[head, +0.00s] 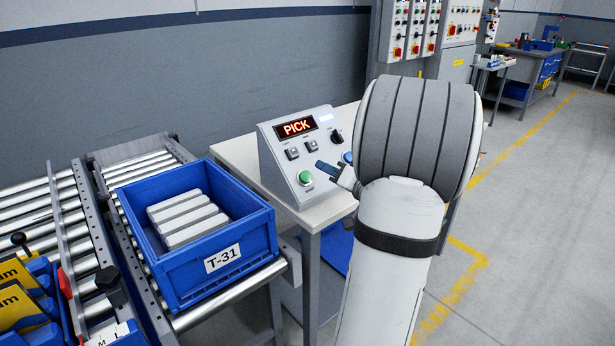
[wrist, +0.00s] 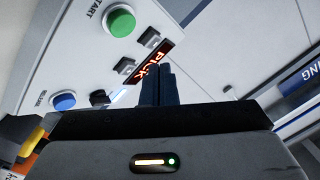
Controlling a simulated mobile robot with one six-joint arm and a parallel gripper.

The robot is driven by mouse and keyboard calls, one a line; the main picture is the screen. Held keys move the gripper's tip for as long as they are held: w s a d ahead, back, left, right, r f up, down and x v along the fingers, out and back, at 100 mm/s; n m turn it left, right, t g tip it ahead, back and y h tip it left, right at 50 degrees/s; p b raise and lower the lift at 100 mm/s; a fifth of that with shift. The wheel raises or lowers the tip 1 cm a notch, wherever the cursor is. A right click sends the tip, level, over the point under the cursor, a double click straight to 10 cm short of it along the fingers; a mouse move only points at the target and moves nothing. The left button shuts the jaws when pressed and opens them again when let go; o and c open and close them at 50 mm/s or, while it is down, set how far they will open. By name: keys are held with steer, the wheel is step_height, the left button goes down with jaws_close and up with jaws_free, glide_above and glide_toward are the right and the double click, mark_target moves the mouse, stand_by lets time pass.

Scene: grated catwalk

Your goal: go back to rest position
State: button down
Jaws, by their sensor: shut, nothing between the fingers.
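My gripper (head: 328,168) is shut and empty, held in front of the sloped control box (head: 270,165) on the small white table. The box has a lit display reading PICK (head: 297,127), a green button (head: 305,177), two small switches, a dark knob and a blue button (head: 347,157) partly hidden by my arm. In the wrist view my closed fingers (wrist: 157,82) point toward the panel, overlapping the display's edge. The green START button (wrist: 119,22) and the blue button (wrist: 63,101) show there too. I cannot tell whether the fingertips touch the panel.
A blue crate (head: 222,244) labelled T-31, holding several pale bars, sits on the roller conveyor (head: 150,162) at left. The white table (head: 236,152) stands beside it. Electrical cabinets (head: 425,30) are behind my arm. Open floor (head: 540,170) lies to the right.

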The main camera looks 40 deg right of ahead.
stand_by(0.3)
steer(key=s+a+n+g+y+p, duration=0.25)
steer(key=a+g, duration=0.25)
steer(key=a, duration=0.7)
steer(key=s+a+n+g+y+p, duration=0.15)
steer(key=a+g+y, duration=0.3)
steer(key=a, duration=0.85)
steer(key=s+a+r+n+g+h+p, duration=0.1)
steer(key=s+a+g+h+p, duration=0.1)
steer(key=s+h, duration=0.3)
steer(key=s+a+r+n+g+h+p, duration=0.1)
steer(key=s+a+r+g+h+p, duration=0.1)
steer(key=s, duration=0.6)
steer(key=shift+s+a+g+h+p, duration=0.2)
steer(key=shift+a+g+h+p, duration=0.65)
steer(key=shift+h+p, duration=0.45)
